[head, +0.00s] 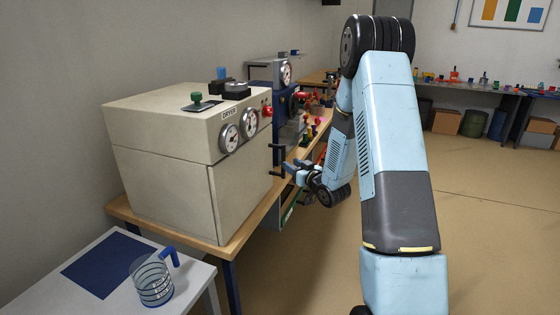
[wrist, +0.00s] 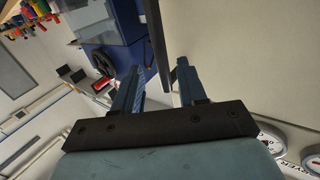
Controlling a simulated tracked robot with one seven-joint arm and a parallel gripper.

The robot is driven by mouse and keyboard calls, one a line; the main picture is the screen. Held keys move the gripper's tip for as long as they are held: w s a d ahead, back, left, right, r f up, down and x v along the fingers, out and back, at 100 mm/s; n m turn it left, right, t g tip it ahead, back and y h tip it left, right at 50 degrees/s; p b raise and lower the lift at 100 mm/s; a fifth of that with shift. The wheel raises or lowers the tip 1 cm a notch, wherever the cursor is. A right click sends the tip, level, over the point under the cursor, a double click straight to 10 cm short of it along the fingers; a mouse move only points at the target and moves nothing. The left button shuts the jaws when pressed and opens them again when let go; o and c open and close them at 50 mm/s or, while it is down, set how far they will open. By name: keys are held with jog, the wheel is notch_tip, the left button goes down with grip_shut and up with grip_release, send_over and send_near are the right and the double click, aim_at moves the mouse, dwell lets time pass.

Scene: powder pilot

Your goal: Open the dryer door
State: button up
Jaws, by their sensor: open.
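The dryer (head: 160,165) is a large beige box labelled DRYER on the wooden bench at left. Its front door (head: 240,185) appears shut and flush with the body. A black upright handle (head: 277,160) stands off the door's right side. In the wrist view the handle (wrist: 154,40) is a dark bar running down between the two blue fingers, with the beige door (wrist: 240,60) on the right. My gripper (head: 289,169) is at the handle, jaws open, one finger on each side of the bar in the wrist view (wrist: 157,72). I cannot tell whether a finger touches it.
Gauges (head: 229,137) and a red knob (head: 266,111) sit above the door. A blue machine (head: 288,115) stands beyond the dryer on the bench. A clear jug (head: 152,285) stands on the white table (head: 95,300) at front left. The floor at right is clear.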

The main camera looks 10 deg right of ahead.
aim_at(283, 173)
jog(key=x, duration=0.6)
jog(key=shift+w+a, duration=0.1)
jog(key=shift+w, duration=0.1)
grip_shut()
dwell(0.4)
